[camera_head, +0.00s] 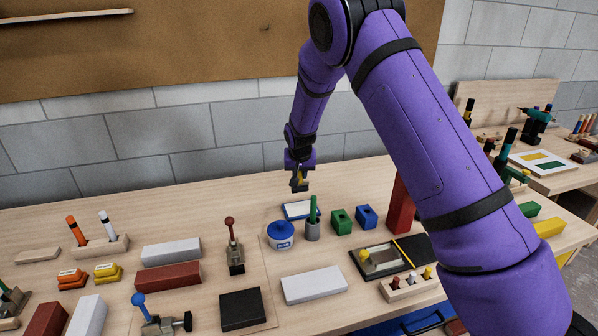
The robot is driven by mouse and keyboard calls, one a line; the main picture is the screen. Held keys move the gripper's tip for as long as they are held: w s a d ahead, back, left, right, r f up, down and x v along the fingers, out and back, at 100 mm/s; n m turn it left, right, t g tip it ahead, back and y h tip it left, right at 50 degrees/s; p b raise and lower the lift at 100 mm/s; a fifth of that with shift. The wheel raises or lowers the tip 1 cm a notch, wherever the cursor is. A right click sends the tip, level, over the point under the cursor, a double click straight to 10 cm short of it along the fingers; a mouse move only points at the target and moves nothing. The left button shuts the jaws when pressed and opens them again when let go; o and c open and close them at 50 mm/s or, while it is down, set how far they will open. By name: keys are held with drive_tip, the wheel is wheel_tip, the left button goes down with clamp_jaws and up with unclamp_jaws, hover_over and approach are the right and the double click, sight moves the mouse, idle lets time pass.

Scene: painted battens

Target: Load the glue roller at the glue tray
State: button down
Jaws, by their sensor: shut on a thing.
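The glue tray (296,217) is a small shallow tray with a blue rim and a pale inside. It lies on the bench behind the blue and white pot. My gripper (299,176) is above the tray's back edge, pointing down. It is shut on what looks like the glue roller (299,186), a small dark piece with a bit of yellow showing between the fingers. The gripper hides much of the roller. I cannot tell whether the roller touches the tray.
The blue and white pot (281,237) and a grey cup (312,231) with a green-handled tool stand just in front of the tray. Green (341,221) and blue (366,217) blocks and a tall red block (401,205) stand right. Bench is clear left of the tray.

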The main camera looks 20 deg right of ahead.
sight(301, 186)
drive_tip(key=shift+d+f, duration=0.1)
drive_tip(key=shift+d, duration=0.05)
drive_tip(key=shift+d+f, duration=0.1)
drive_tip(key=shift+f, duration=2.8)
drive_tip(key=shift+f, duration=0.55)
drive_tip(key=shift+r, duration=3.55)
